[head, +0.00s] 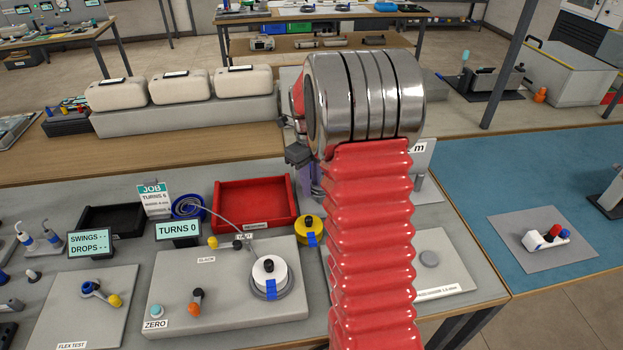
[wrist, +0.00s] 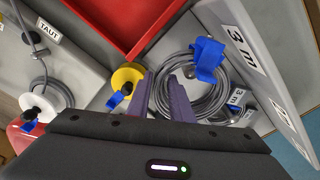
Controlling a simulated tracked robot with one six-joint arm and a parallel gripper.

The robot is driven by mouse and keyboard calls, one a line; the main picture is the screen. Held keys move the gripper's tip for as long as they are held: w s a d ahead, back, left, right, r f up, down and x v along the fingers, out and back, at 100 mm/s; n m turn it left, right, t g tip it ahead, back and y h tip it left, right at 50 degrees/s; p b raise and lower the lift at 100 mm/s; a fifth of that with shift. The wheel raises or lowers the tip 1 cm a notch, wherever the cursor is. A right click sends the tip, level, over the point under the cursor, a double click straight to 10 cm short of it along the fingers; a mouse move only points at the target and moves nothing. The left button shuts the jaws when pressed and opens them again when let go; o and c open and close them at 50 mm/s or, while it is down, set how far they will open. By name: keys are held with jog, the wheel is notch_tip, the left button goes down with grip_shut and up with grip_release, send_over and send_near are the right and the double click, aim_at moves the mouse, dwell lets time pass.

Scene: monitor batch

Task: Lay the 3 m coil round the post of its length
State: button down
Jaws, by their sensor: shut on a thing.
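A grey cable coil (wrist: 200,98) with a blue strap (wrist: 207,58) shows in the wrist view, in front of an upright board (wrist: 262,75) marked 3 m. A small 3 m tag (wrist: 237,97) is beside the coil. My gripper (wrist: 164,80) has its purple fingers at the coil's left side, shut on the cable. In the head view the gripper (head: 309,178) is mostly behind my red arm, which hides the coil. The sign's edge (head: 424,155) shows right of the arm. I cannot tell whether the coil is round a post.
A yellow spool (head: 310,229) with a blue strap stands left of the gripper. A blue mat (head: 540,180) lies at the right.

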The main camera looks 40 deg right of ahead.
aim_at(312, 213)
jog(key=shift+f, duration=3.8)
jog(key=shift+f, duration=0.2)
jog(key=c, duration=1.5)
grip_release()
jog(key=r, duration=1.3)
jog(key=shift+w+a+r, duration=0.1)
jog(key=shift+w+r, duration=0.25)
jog(key=shift+w, duration=0.05)
